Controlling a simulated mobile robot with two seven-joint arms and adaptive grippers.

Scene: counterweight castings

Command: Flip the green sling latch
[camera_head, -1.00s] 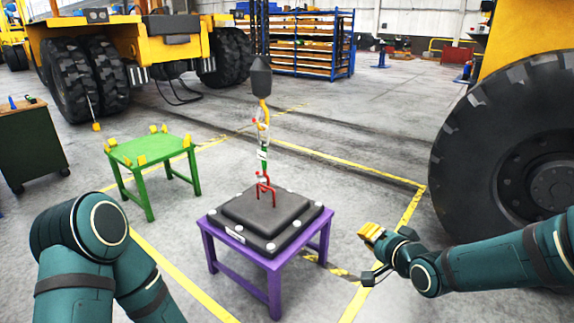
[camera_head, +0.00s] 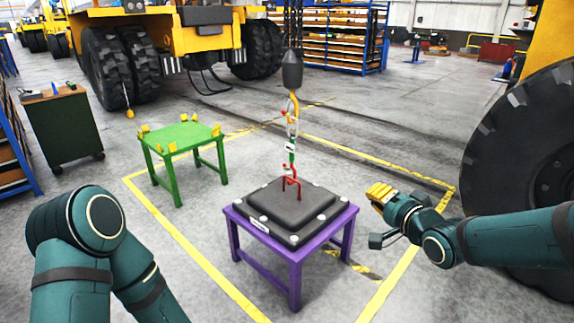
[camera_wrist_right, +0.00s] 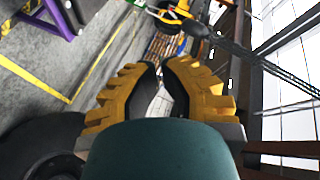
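The green latch (camera_head: 292,157) is a small green part low on the hanging sling, in the middle of the head view. The sling (camera_head: 293,118) hangs from a yellow hook (camera_head: 294,99) below a dark block. Beneath it, a red lifting loop (camera_head: 291,184) stands on the dark casting (camera_head: 290,210). Whether the latch is open or closed is too small to tell. My right gripper (camera_head: 379,194) is in the air right of the casting, apart from it. Its yellow fingers (camera_wrist_right: 160,66) show a narrow gap, holding nothing. My left gripper is out of view; only its arm shows.
The casting lies on a purple table (camera_head: 292,254). A green table (camera_head: 183,141) with yellow blocks stands to the left. A large tire (camera_head: 525,150) is behind my right arm. Yellow lines mark the open floor. A green cabinet (camera_head: 62,130) stands far left.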

